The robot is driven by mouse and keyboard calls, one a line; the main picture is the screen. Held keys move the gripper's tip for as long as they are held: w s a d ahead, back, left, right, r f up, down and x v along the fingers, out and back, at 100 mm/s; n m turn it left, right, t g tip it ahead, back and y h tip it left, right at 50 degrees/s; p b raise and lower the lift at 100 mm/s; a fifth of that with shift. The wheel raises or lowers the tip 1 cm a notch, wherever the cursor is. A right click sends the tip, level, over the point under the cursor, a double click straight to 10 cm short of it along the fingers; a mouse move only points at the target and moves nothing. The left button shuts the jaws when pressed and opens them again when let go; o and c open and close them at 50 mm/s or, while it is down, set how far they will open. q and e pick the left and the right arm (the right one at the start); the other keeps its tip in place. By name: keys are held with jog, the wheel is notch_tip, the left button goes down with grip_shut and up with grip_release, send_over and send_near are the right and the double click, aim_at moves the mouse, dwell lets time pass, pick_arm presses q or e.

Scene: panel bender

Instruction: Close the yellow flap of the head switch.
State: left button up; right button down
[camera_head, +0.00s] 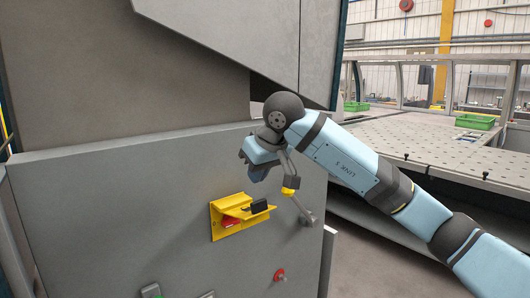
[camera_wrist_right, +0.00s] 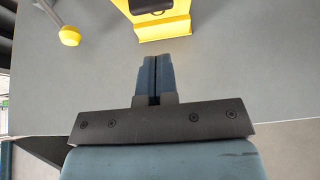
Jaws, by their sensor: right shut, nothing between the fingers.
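The yellow head switch (camera_head: 217,222) sits on the grey machine panel in the head view, with a red part (camera_head: 231,223) showing inside it. Its yellow flap (camera_head: 247,212) stands out from the panel at an angle, with a black block (camera_head: 260,206) at its right end. In the right wrist view, yellow parts of the switch (camera_wrist_right: 165,28) and a black part (camera_wrist_right: 150,5) show at the top edge. My right gripper (camera_head: 250,167) is above the switch and apart from it. Its blue fingers (camera_wrist_right: 157,72) are shut and empty. My left gripper is not in view.
A red button (camera_head: 279,275) is below. A perforated table (camera_head: 430,150) with green trays (camera_head: 475,122) lies at right. The panel left of the switch is clear.

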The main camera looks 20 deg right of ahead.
aim_at(260, 207)
jog(key=shift+s+d+f+p, duration=0.15)
jog(key=shift+s+f, duration=0.1)
jog(key=shift+f, duration=0.8)
jog(key=shift+s+f+p, duration=0.15)
jog(key=shift+s+f, duration=0.05)
jog(key=shift+f, duration=0.85)
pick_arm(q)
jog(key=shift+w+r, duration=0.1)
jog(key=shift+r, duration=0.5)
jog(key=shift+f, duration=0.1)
